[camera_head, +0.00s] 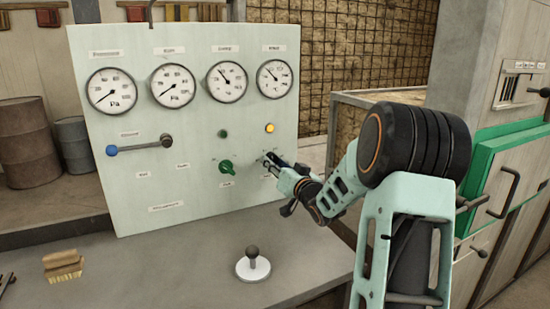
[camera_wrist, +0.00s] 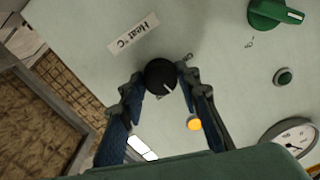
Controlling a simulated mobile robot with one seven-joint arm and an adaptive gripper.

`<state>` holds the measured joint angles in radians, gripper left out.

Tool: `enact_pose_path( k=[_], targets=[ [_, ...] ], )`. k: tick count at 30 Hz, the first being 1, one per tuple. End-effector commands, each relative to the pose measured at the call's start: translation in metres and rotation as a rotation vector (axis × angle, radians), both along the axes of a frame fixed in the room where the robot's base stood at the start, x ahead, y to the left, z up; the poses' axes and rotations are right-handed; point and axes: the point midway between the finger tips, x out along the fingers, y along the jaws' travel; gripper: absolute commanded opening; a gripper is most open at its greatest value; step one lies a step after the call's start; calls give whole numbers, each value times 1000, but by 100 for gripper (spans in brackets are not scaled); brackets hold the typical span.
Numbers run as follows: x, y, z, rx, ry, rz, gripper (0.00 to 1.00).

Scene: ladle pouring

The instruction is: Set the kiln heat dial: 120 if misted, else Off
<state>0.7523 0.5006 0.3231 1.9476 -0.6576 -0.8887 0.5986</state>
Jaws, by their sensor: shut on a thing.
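The heat dial (camera_wrist: 160,78) is a round black knob with a white pointer line, on the pale green panel beside a "Heat °C" label (camera_wrist: 133,32). My gripper (camera_wrist: 163,88) is shut on the dial, with a blue finger on either side of it. In the head view my gripper (camera_head: 268,160) reaches the lower right of the panel (camera_head: 150,185) and hides most of the dial. The pointer line shows in the wrist view, but the scale marks around it cannot be read. No mist is clearly visible.
A green knob (camera_head: 227,167), a green button (camera_head: 223,134) and a lit amber lamp (camera_head: 270,128) are near my gripper. Several gauges line the panel's top. A lever with a blue ball (camera_head: 112,150) is at left. A joystick (camera_head: 253,265) and brush (camera_head: 64,266) are on the bench.

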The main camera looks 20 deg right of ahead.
Motion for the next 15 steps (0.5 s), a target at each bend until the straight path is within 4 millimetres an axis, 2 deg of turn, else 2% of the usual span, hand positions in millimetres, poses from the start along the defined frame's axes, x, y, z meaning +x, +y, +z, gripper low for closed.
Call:
enact_pose_path(
  k=[15],
  targets=[
    [0,1,3,473,18,0,6]
  ],
)
